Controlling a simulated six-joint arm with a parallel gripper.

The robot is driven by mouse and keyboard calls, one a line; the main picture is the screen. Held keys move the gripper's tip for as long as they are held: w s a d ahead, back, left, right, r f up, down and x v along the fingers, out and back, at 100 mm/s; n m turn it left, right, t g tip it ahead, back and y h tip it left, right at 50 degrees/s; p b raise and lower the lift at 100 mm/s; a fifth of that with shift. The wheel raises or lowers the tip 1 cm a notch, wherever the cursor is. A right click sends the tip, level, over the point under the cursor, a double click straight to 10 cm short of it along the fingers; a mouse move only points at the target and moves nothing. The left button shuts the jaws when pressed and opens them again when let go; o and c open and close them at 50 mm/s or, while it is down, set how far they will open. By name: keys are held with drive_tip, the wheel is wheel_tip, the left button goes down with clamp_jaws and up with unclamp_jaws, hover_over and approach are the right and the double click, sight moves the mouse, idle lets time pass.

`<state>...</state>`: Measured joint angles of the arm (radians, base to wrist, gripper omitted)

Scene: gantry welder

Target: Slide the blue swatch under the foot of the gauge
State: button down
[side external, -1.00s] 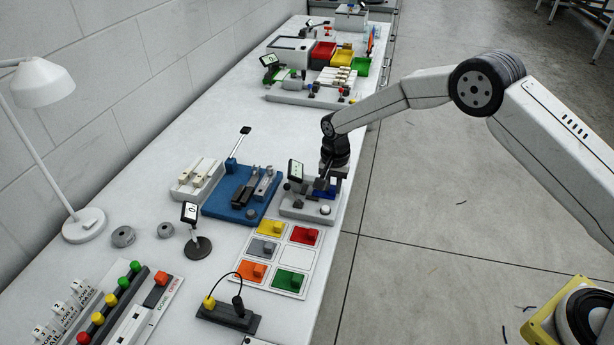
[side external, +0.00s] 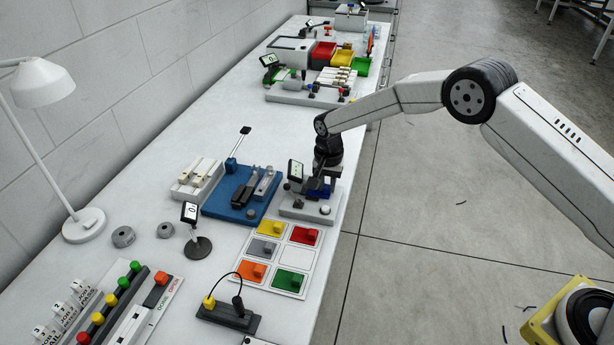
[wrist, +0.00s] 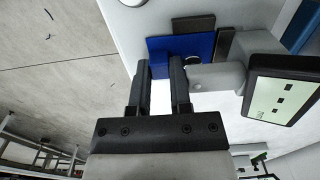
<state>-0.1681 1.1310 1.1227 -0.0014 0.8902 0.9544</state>
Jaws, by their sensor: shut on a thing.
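The blue swatch (wrist: 193,44) lies at the gauge's base, and a little of it shows in the side view (side external: 318,194). The gauge has a tilted screen (wrist: 281,97), also seen in the side view (side external: 295,171), and a pale arm reaching toward the swatch. In the wrist view the arm's end, with the foot, overlaps the swatch's edge. I cannot tell whether the foot touches the swatch.
Dark strips (wrist: 194,24) border the swatch on two sides. A blue fixture (side external: 230,205) stands left of the gauge's base. A panel of coloured swatches (side external: 276,257) lies in front. The bench edge and open floor are on the right.

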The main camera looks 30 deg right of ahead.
drive_tip(key=shift+w+a, duration=0.15)
drive_tip(key=shift+w, duration=0.05)
idle(0.5)
drive_tip(key=shift+c, duration=2.4)
unclamp_jaws()
drive_tip(key=shift+a+r, duration=0.1)
drive_tip(key=shift+r, duration=0.15)
drive_tip(key=shift+w+r, duration=0.1)
drive_tip(key=shift+r, duration=0.45)
drive_tip(key=r, duration=0.5)
drive_tip(key=shift+s+r, duration=0.2)
drive_tip(key=shift+r, duration=0.2)
drive_tip(key=shift+d+r, duration=0.25)
drive_tip(key=shift+r, duration=0.05)
drive_tip(key=shift+s, duration=0.15)
